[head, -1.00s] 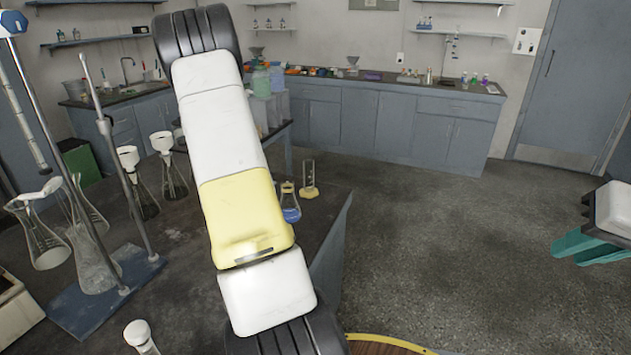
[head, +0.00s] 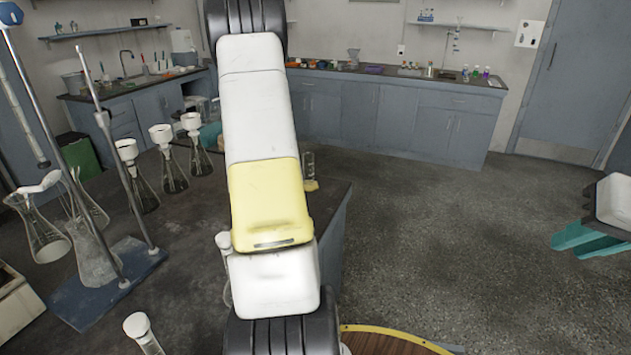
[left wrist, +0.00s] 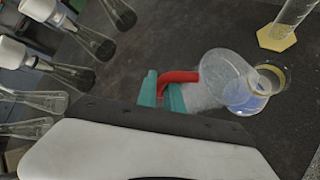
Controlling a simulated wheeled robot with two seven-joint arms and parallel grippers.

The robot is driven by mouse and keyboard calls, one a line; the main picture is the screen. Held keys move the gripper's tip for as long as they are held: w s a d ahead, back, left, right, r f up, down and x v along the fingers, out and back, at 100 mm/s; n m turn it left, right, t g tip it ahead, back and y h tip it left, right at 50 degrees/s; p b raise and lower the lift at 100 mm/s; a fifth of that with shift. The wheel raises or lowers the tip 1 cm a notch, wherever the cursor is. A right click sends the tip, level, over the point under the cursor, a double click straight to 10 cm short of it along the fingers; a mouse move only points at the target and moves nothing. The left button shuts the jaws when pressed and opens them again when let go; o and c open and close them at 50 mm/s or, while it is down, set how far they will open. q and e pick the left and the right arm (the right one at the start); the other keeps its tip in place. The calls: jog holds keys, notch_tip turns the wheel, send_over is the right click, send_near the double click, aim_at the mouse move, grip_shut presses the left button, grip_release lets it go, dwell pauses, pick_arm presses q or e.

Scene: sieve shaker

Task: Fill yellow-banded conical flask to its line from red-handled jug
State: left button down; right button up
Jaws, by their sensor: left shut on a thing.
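The clear jug (left wrist: 226,68) shows in the left wrist view with its red handle (left wrist: 180,77). My left gripper (left wrist: 162,92) is shut on that handle. The jug looks tilted, its wide mouth toward the conical flask (left wrist: 262,88) with a yellow band and blue liquid. Jug and flask overlap in this view; I cannot tell whether they touch or whether liquid is flowing. The flask's fill line cannot be made out. In the head view my left arm hides the jug, the flask and the left gripper. My right gripper (head: 588,240) is at the right edge, open and empty, away from the bench.
A measuring cylinder (left wrist: 290,20) on a yellow base stands beyond the flask; it also shows in the head view (head: 309,170). Several funnel-topped flasks (head: 168,165) and a stand with a blue base (head: 105,285) occupy the bench's left. Floor on the right is clear.

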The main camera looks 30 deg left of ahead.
pick_arm(q)
jog(key=shift+r+p, duration=0.25)
jog(key=shift+p, duration=0.3)
jog(key=shift+w+d+r+y, duration=0.15)
jog(key=shift+w+d+r, duration=0.1)
jog(key=shift+r, duration=0.2)
jog(key=shift+w+d+r+y, duration=0.15)
jog(key=shift+d+r, duration=0.05)
jog(key=shift+r, duration=0.2)
jog(key=shift+w+d+r+m+g+y, duration=0.2)
jog(key=shift+r+m+g+y, duration=0.1)
jog(key=shift+r, duration=0.1)
jog(key=shift+w+d+r+m+g+y, duration=0.15)
jog(key=shift+r+y, duration=0.15)
jog(key=shift+r, duration=0.05)
jog(key=shift+w+d+r+m+g+y, duration=0.2)
jog(key=shift+r+m+g+y, duration=0.1)
jog(key=shift+r, duration=0.1)
dwell(2.4)
jog(key=f, duration=0.1)
jog(key=s+a+f+n+t+h, duration=0.1)
jog(key=s+f+h, duration=0.1)
jog(key=f, duration=0.1)
jog(key=shift+a+n+t, duration=0.25)
jog(key=shift+a, duration=0.05)
jog(key=shift+a+f, duration=0.1)
jog(key=shift+f, duration=0.1)
jog(key=shift+w+h, duration=0.1)
jog(key=shift+h, duration=0.2)
